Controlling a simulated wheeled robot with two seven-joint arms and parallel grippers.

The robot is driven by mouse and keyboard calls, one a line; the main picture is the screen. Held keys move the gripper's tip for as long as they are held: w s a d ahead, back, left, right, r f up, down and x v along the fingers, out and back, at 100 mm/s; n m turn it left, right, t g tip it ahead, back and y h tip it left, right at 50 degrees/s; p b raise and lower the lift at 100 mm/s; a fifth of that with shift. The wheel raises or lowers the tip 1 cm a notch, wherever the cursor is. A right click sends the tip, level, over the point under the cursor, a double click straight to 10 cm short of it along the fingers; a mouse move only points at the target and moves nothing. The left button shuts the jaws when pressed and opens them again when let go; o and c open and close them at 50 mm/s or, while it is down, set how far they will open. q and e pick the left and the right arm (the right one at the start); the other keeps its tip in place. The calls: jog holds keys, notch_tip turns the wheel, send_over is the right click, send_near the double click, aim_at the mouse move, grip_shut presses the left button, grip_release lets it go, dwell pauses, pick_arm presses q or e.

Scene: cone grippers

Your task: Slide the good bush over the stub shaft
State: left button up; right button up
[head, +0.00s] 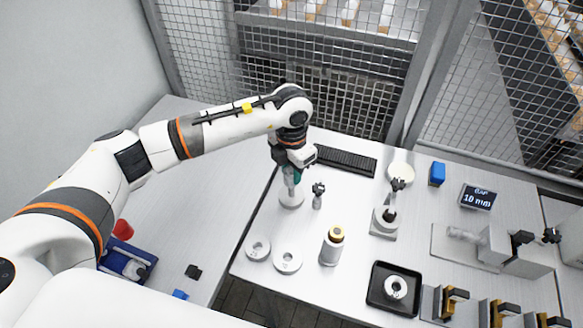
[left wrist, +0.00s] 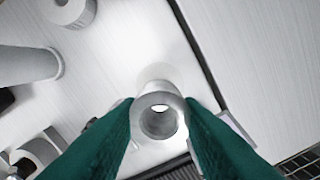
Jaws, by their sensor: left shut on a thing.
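My left gripper (head: 291,178) hangs over a white round dish (head: 291,198) left of the table's middle. In the left wrist view, its green fingers (left wrist: 158,125) are shut on a grey bush (left wrist: 158,112), whose bore faces the camera. Other bushes lie flat: one on a white dish (head: 258,247), one on a second dish (head: 287,260), and one in a black tray (head: 395,288). The grey stub shaft (head: 463,235) sticks out to the left from a grey block (head: 496,245) at the right. I cannot tell by sight which bush is good. My right gripper is out of view.
A white cylinder with a yellow top (head: 332,246), a small dark-topped post (head: 318,196) and a gauge stand (head: 384,222) stand between the gripper and the shaft. A keyboard (head: 345,160), blue block (head: 437,174) and 10 mm display (head: 478,197) lie behind. Wire mesh closes the back.

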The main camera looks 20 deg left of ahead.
aim_at(291, 185)
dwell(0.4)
pick_arm(q)
jog(key=shift+b, duration=0.65)
dwell(0.9)
jog(key=shift+f, duration=0.2)
jog(key=shift+f+b, duration=0.35)
jog(key=shift+b, duration=0.15)
jog(key=shift+f+b, duration=2.3)
jog(key=shift+f, duration=0.25)
jog(key=o, duration=1.1)
notch_tip(291, 185, up, 12)
jog(key=shift+r+b, duration=0.1)
jog(key=shift+b, duration=0.7)
